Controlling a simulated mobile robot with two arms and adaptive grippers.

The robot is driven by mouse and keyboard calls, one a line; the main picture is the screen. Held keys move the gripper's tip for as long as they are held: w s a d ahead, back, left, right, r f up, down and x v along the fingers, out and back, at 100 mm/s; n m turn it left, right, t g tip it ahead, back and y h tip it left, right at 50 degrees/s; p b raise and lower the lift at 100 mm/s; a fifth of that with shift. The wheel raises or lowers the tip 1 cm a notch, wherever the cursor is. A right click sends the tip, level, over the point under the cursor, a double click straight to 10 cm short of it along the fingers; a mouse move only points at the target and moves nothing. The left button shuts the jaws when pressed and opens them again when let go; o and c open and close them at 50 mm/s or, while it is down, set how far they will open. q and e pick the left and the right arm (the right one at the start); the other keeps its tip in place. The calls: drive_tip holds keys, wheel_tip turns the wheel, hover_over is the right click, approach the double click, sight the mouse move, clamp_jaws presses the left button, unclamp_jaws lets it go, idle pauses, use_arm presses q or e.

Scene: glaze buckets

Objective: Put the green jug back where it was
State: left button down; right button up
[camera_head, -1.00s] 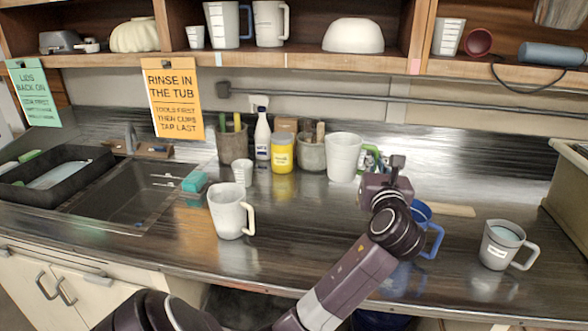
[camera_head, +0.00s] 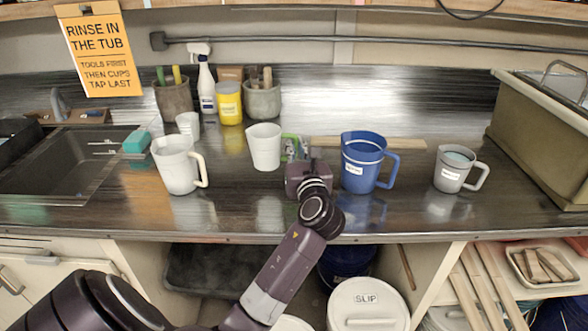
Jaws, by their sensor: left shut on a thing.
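No plainly green jug shows. My left gripper (camera_head: 300,163) is shut on a pale, whitish jug (camera_head: 264,148), at its right side. The jug is upright, over the middle of the counter. Its handle and my fingertips are mostly hidden, and I cannot tell whether its base touches the counter. A white jug with a handle (camera_head: 177,166) stands to the left. A blue jug (camera_head: 362,168) and a grey jug (camera_head: 449,178) stand to the right. My right gripper is not in view.
A sink (camera_head: 60,165) with a teal sponge (camera_head: 136,142) lies left. A small cup (camera_head: 188,124), yellow jar (camera_head: 229,103), spray bottle (camera_head: 207,90) and tool pots (camera_head: 263,100) stand at the back. A pale wooden strip (camera_head: 400,143) lies behind the blue jug. A big bin (camera_head: 540,140) bounds the right.

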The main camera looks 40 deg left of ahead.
use_arm(q)
drive_tip(key=shift+f+b, duration=0.45)
drive_tip(key=shift+f, duration=2.95)
drive_tip(key=shift+f, duration=0.1)
drive_tip(key=c, duration=2)
unclamp_jaws()
drive_tip(key=shift+c, duration=0.2)
drive_tip(key=shift+s+d, duration=0.15)
drive_tip(key=shift+d, duration=0.05)
drive_tip(key=b+v, duration=0.1)
drive_tip(key=v, duration=1)
drive_tip(key=shift+s+d, duration=0.2)
drive_tip(key=shift+d, duration=0.05)
